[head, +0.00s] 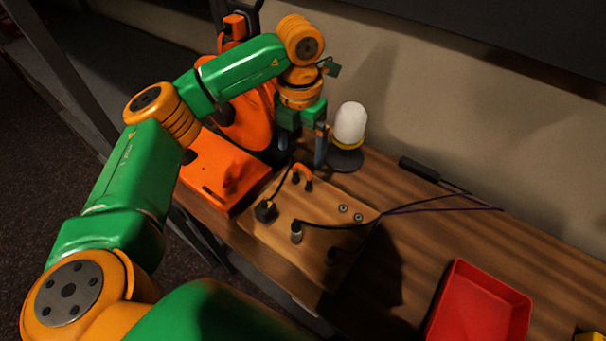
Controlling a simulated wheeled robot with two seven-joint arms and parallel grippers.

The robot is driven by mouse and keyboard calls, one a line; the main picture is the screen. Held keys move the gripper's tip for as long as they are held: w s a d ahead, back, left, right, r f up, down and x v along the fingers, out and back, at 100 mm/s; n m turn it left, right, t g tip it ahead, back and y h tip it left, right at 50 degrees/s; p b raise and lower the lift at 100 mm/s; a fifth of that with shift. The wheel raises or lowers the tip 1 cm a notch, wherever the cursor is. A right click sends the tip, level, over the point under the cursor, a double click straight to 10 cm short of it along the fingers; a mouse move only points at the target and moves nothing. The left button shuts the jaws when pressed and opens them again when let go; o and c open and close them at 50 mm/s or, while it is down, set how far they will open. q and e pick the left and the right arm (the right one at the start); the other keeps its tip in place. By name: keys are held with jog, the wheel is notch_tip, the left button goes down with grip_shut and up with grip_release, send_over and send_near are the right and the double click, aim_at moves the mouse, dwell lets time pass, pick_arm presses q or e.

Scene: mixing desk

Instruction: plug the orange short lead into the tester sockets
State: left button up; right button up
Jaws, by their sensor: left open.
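The orange short lead (302,172) stands as a small arch with dark ends on the back part of a wooden tester box (322,250). I cannot tell whether its ends sit in sockets. Two round metal sockets (350,212) show bare on the box's top, to the right of the lead. My left gripper (302,155) is open and points down just behind and above the orange lead. Its two fingers are apart with nothing seen between them; I cannot tell whether they touch the lead. My right gripper is not in view.
A white-domed lamp (350,122) stands close right of my left gripper. A black plug (265,211) and a grey plug (296,232) with dark cables are on the box. An orange case (205,165) stands left, a black probe (420,169) lies behind, and a red tray (480,305) sits front right.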

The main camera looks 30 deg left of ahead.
aim_at(302, 165)
pick_arm(q)
jog(key=shift+w+f, duration=0.2)
jog(key=shift+f, duration=0.05)
notch_tip(302, 165, down, 9)
jog(key=b, duration=0.7)
jog(key=shift+w, duration=0.15)
jog(key=shift+r, duration=0.1)
dwell(0.3)
grip_shut()
jog(key=shift+r+p, duration=2.5)
jog(key=shift+r, duration=0.55)
